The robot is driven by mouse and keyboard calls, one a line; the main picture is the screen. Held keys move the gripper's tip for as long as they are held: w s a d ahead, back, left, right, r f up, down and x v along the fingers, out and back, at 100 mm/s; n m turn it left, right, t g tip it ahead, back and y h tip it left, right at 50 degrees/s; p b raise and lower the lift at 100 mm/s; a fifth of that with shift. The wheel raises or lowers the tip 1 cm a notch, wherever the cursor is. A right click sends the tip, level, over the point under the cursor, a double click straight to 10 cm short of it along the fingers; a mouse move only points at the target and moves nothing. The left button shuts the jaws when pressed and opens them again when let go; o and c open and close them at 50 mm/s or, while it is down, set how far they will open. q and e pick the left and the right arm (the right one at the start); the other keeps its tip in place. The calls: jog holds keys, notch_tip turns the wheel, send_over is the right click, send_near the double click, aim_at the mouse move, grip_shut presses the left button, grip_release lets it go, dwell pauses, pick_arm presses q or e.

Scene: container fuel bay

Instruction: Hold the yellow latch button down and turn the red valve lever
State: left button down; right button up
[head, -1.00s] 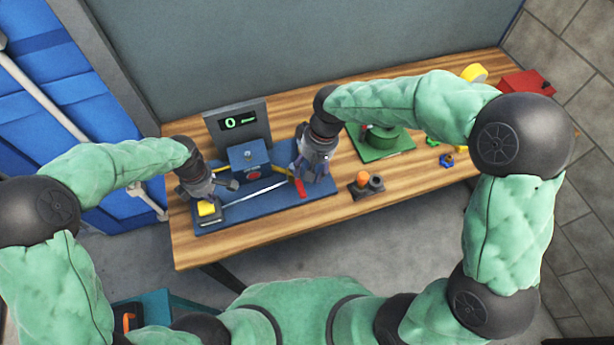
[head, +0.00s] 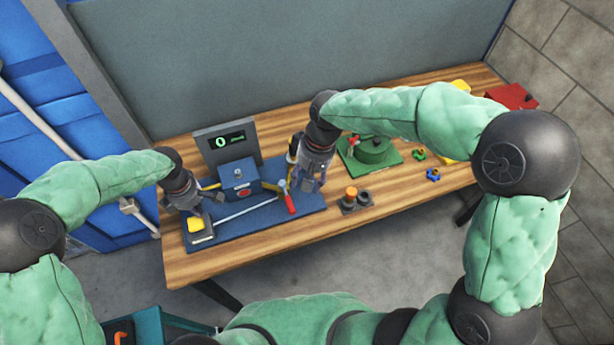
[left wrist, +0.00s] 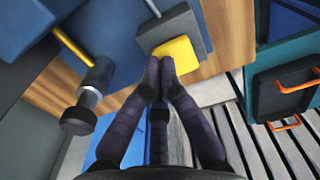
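The yellow latch button (head: 195,224) sits on a dark block at the left end of the blue panel (head: 262,222). It also shows in the left wrist view (left wrist: 176,55). My left gripper (left wrist: 159,70) has its fingertips close together by the button's near edge; whether they press on it I cannot tell. The red lever handle (head: 290,204) lies toward the panel's right, near the end of a long silver rod. My right gripper (head: 306,187) hangs right beside the handle and appears apart from it; its fingertips are hard to make out.
A grey display (head: 228,141) reading 0 stands behind a blue box (head: 240,178). A dark cylinder on a yellow rod (left wrist: 82,108) is near my left gripper. An orange-topped fixture (head: 351,195) and a green base (head: 366,158) stand to the right.

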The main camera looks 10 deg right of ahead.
pick_arm(q)
notch_tip(320, 180, up, 11)
jog(key=shift+f, duration=0.2)
pick_arm(e)
jog(key=shift+r, duration=0.3)
jog(key=shift+s+d, duration=0.1)
jog(key=shift+d, duration=0.05)
pick_arm(q)
jog(key=shift+w, duration=0.1)
